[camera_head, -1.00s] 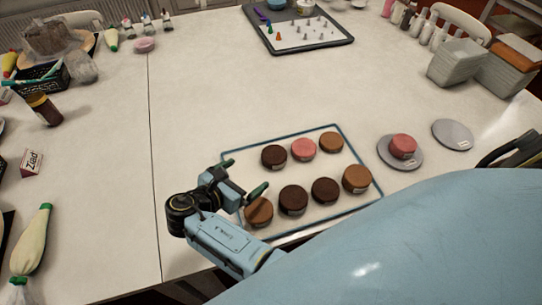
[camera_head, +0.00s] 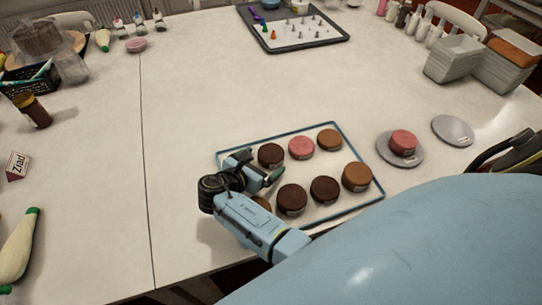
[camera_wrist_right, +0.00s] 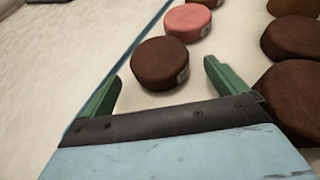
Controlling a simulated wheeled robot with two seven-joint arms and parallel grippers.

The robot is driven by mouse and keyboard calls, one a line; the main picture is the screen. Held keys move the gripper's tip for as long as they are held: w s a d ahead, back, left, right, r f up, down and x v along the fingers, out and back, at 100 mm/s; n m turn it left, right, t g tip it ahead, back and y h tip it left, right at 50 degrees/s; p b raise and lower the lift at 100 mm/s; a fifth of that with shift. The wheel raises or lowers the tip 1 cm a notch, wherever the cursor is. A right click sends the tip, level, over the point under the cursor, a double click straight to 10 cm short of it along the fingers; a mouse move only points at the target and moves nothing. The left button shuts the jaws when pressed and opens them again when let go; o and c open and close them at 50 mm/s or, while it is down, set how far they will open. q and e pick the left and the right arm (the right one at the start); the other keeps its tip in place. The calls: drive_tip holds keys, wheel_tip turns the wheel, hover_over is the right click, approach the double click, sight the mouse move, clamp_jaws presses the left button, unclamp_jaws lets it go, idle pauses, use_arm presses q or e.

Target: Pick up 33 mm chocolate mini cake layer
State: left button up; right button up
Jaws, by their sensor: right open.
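Several small round cake layers lie on a blue-rimmed white tray (camera_head: 340,126). The dark chocolate ones are at the back left (camera_head: 270,154), front middle (camera_head: 291,199) and front right of middle (camera_head: 324,189); their labels are too small to read, so I cannot tell which is 33 mm. My right gripper (camera_head: 262,167) is open and empty over the tray's left part, just short of the back-left chocolate layer. In the right wrist view that layer (camera_wrist_right: 158,62) lies ahead, between the lines of the green fingers and apart from them. My left gripper is out of view.
A pink layer (camera_head: 301,147) and lighter brown layers (camera_head: 356,176) share the tray; one at front left is partly hidden by my right gripper. A pink layer sits on a grey turntable (camera_head: 386,154); another turntable (camera_head: 453,130) is empty. The table's middle is clear.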

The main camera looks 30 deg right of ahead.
sight(271, 156)
drive_tip(key=x, duration=0.2)
drive_tip(key=shift+w+d+f, duration=0.15)
drive_tip(key=shift+d+f, duration=0.1)
drive_tip(key=shift+d, duration=0.3)
drive_tip(key=c, duration=1.1)
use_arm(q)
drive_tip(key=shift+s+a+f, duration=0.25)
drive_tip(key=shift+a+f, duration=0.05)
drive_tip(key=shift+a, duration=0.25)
use_arm(e)
drive_tip(key=shift+o, duration=0.2)
